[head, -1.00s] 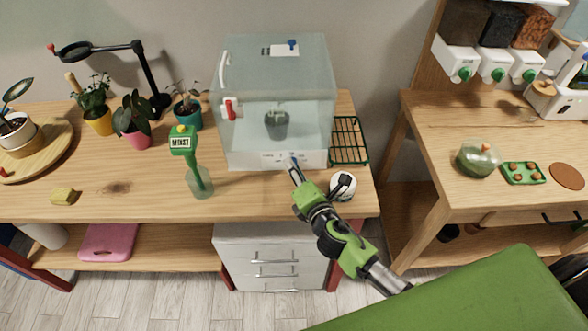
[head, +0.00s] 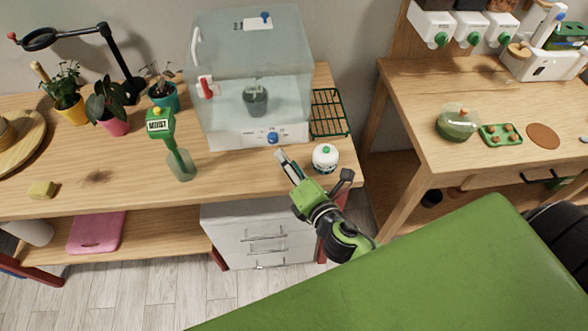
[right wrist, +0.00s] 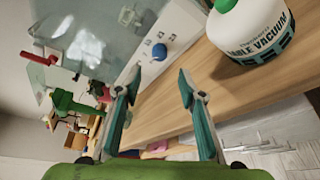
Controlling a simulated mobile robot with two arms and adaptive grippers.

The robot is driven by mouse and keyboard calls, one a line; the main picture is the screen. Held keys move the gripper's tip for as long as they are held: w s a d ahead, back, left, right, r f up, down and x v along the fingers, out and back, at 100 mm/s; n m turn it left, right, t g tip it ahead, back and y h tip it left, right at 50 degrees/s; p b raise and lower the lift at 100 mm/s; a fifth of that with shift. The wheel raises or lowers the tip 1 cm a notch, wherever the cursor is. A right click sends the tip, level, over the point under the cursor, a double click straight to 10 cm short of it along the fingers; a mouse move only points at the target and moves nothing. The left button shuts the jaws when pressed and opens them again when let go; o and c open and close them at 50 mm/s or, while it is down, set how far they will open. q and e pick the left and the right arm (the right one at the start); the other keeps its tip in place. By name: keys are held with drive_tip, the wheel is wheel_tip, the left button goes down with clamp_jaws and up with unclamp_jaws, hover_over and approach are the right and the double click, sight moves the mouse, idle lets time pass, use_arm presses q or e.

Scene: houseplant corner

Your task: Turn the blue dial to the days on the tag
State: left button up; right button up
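The blue dial (head: 272,138) sits on the white front panel (head: 225,140) of a clear glass case. My left gripper is not in view.
A white round container with a green cap (head: 325,158) stands close to the right of my right gripper. A green wire rack (head: 329,112) lies beside the case. The bench front between is clear.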

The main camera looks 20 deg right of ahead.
drive_tip(key=shift+v, duration=1.7)
